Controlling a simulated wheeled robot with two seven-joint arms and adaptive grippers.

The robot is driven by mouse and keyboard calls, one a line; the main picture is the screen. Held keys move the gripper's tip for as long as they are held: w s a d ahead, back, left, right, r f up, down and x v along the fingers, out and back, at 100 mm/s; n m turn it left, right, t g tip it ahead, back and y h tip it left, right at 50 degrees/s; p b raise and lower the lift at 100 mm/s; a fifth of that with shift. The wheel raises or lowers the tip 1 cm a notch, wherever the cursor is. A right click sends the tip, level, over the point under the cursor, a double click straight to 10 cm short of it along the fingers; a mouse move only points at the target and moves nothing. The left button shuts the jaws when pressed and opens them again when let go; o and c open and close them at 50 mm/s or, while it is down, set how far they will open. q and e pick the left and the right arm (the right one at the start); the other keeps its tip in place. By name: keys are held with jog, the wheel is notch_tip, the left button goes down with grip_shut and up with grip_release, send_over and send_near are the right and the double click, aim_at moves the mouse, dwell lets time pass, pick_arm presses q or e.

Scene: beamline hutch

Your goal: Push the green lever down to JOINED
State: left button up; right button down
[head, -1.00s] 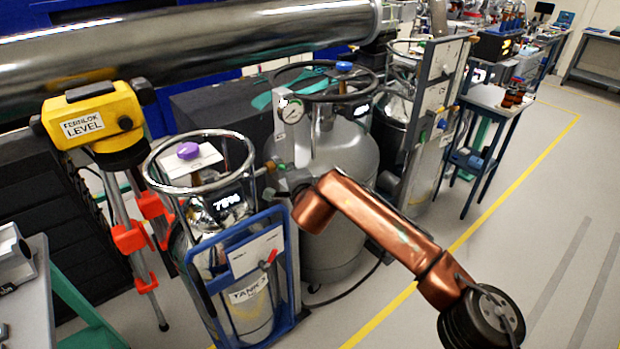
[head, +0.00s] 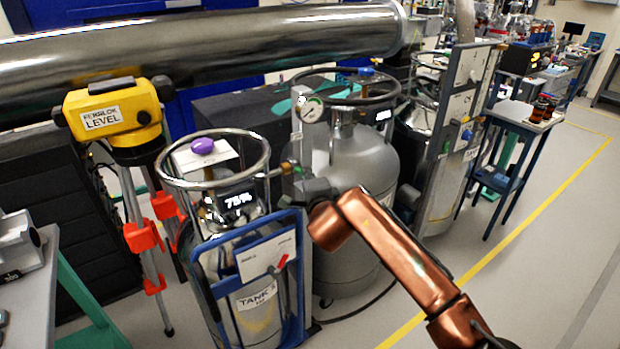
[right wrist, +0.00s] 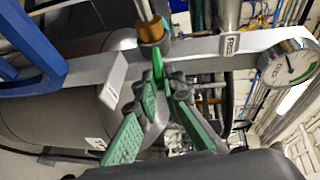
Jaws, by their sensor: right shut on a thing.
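The green lever (right wrist: 157,70) shows in the right wrist view, a narrow green piece below a brass fitting on a grey metal bar. My right gripper (right wrist: 166,84) has its green-padded fingers closed at the lever's lower end, shut on it. In the head view the right gripper (head: 305,187) is a small dark shape at the end of my copper arm, beside the pipework between the two tanks. The lever cannot be made out there. No JOINED marking is readable in either view. My left gripper is not in view.
Tank 3 (head: 255,300) in its blue frame stands left of my arm, with a grey tank (head: 350,165) behind. A pressure gauge (right wrist: 288,66) sits on the bar's right. A yellow level (head: 112,112) stands on a tripod at left.

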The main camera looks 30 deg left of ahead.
jog(key=shift+s+a, duration=0.2)
jog(key=shift+a, duration=0.05)
jog(key=c, duration=2.1)
grip_release()
jog(key=shift+o, duration=0.3)
jog(key=shift+w+d, duration=0.15)
jog(key=shift+d, duration=0.05)
jog(key=v, duration=1.2)
jog(key=shift+w+f, duration=0.1)
